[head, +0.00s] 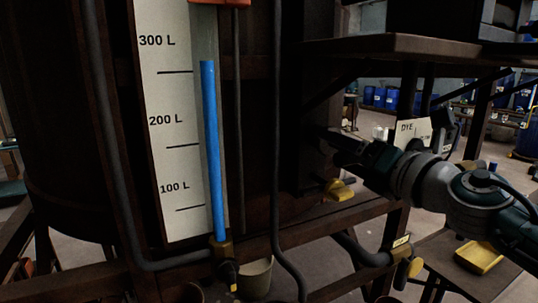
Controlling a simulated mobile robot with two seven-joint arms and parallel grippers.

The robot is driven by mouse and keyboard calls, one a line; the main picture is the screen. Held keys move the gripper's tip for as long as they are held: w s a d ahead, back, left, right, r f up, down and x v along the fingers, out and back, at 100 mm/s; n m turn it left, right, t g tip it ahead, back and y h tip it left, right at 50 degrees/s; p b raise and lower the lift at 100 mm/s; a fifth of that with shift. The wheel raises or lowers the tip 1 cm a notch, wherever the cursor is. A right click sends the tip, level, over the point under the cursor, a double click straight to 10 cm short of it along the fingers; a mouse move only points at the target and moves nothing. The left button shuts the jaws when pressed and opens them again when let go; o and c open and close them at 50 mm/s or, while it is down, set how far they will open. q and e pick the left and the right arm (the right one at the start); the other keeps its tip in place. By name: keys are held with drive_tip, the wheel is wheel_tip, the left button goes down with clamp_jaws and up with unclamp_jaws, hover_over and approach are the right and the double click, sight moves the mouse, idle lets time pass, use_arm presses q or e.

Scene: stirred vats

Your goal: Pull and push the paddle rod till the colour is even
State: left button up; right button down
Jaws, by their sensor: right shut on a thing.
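The dark vat (60,110) fills the left of the head view, and its contents are hidden. On its front a white scale (168,95) stands beside a gauge tube with an even blue column (211,150), its top just above the mark under 300 L. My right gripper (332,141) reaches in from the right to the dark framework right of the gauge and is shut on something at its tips. It is too dark there to make out the paddle rod itself. My left gripper is not in view.
A card marked DYE (412,131) stands behind my right arm, under a dark shelf (400,45). Pipes with yellow valve handles (340,190) run below. A beige pot (255,278) stands under the gauge valve (224,254). Blue drums (380,97) stand far back.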

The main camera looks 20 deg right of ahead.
drive_tip(key=shift+w+f, duration=0.1)
drive_tip(key=shift+w, duration=0.35)
drive_tip(key=shift+f, duration=0.15)
drive_tip(key=shift+c, duration=0.2)
unclamp_jaws()
drive_tip(key=shift+w, duration=0.15)
drive_tip(key=shift+r, duration=0.2)
drive_tip(key=shift+s, duration=0.5)
drive_tip(key=s, duration=0.9)
drive_tip(key=shift+d, duration=0.4)
